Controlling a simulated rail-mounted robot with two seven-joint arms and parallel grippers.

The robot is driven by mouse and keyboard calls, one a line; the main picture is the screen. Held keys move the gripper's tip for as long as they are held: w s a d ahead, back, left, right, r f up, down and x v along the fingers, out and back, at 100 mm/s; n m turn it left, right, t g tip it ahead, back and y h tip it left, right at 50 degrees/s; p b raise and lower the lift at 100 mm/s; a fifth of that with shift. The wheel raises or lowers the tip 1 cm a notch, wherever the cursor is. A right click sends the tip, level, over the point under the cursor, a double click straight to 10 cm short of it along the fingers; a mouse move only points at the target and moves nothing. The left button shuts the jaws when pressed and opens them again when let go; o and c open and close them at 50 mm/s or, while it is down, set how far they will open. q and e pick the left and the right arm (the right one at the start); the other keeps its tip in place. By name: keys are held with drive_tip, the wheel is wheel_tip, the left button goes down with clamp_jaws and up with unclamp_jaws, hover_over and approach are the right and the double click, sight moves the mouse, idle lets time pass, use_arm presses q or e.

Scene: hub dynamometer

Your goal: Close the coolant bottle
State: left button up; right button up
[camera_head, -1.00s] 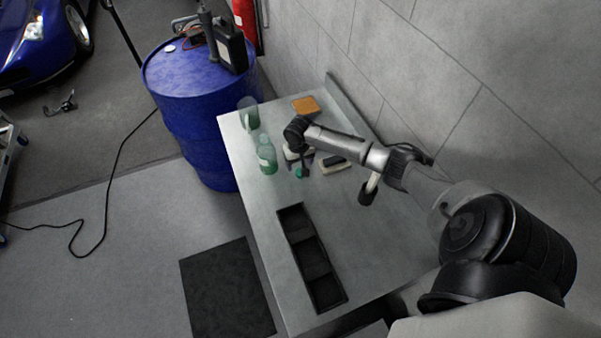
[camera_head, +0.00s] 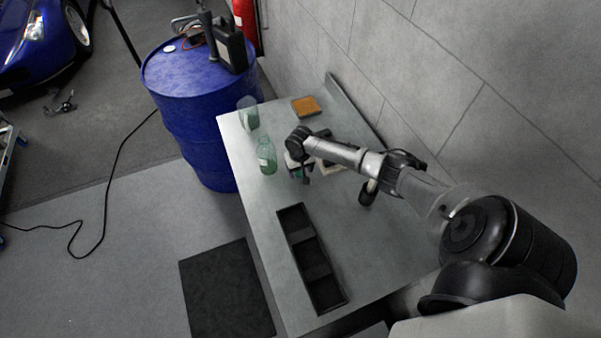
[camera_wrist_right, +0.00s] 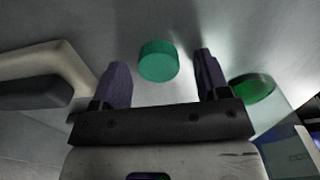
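The coolant bottle (camera_head: 266,156) is clear with greenish contents and stands upright on the grey bench, left of my right gripper. Part of it shows at the right edge of the wrist view (camera_wrist_right: 292,135), beyond one finger. A round green cap (camera_wrist_right: 158,62) lies on the bench top in the wrist view. My right gripper (camera_wrist_right: 158,85) is open, with its two dark fingers on either side of the cap; I see gaps on both sides. In the head view my right gripper (camera_head: 300,174) points down at the bench and mostly hides the cap. My left gripper is not in view.
A pale, dark-edged object (camera_wrist_right: 45,80) lies beside one finger. A clear beaker-like vessel (camera_head: 248,113) and an orange block (camera_head: 306,107) stand farther back. A dark compartment tray (camera_head: 294,216) lies nearer. The wall runs along the bench's right side.

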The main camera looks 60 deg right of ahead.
drive_tip(key=c, duration=1)
drive_tip(key=shift+o, duration=0.2)
drive_tip(key=shift+r+p, duration=0.7)
drive_tip(key=shift+p, duration=0.1)
drive_tip(key=r+p, duration=0.2)
drive_tip(key=p, duration=0.1)
drive_tip(key=r+p, duration=0.2)
drive_tip(key=shift+s+d, duration=0.1)
drive_tip(key=shift+s, duration=0.2)
drive_tip(key=s+d+r+p, duration=0.2)
drive_tip(key=s+r+p, duration=0.3)
drive_tip(key=s+p, duration=0.5)
drive_tip(key=p, duration=0.4)
drive_tip(key=shift+s+r, duration=0.3)
drive_tip(key=shift+s, duration=0.1)
